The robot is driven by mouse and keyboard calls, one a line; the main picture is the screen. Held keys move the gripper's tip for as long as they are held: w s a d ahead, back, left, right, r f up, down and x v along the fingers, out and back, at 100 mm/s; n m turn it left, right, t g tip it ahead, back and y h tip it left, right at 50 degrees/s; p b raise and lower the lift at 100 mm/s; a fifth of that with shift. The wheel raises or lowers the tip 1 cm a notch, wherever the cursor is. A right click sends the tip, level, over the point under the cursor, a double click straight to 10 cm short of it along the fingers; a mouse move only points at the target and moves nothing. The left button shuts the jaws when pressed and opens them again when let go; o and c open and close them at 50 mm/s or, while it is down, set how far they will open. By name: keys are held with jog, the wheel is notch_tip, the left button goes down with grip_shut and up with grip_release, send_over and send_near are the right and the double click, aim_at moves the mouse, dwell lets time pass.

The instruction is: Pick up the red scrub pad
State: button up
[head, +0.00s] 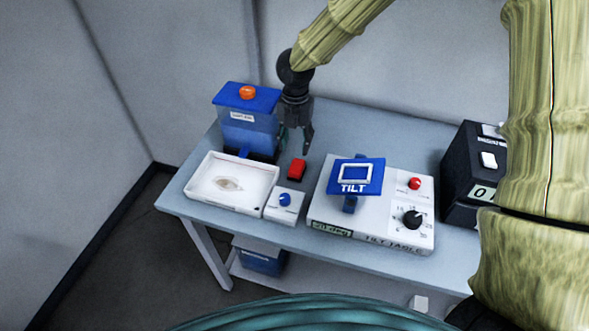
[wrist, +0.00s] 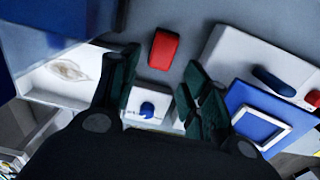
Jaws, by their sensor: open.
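The red scrub pad (head: 297,169) is a small red block lying flat on the grey table. It lies between the blue container and the tilt table. In the wrist view the red pad (wrist: 163,50) lies beyond the gap between the fingers, uncovered. My gripper (head: 296,142) is open and empty, pointing down above the table, just behind the pad in the head view. Its two dark green fingers (wrist: 160,92) are spread apart in the wrist view, and neither appears to touch the pad.
A blue container (head: 248,130) with an orange knob stands close left of my gripper. A white tray (head: 206,199) and a small white box with a blue knob (head: 284,204) stand in front. The white tilt table (head: 340,217) is at the right, with a black device (head: 460,175) beyond.

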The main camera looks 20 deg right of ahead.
aim_at(297, 165)
jog(key=shift+s+f, duration=0.2)
jog(key=shift+f, duration=0.2)
jog(key=f, duration=0.2)
jog(key=f+p, duration=0.1)
jog(key=shift+w+d+f, duration=0.1)
jog(key=shift+d+f, duration=0.15)
jog(key=shift+f, duration=0.5)
jog(key=shift+f+p, duration=1.2)
jog(key=shift+f, duration=1.25)
jog(key=shift+c, duration=0.2)
jog(key=c, duration=0.8)
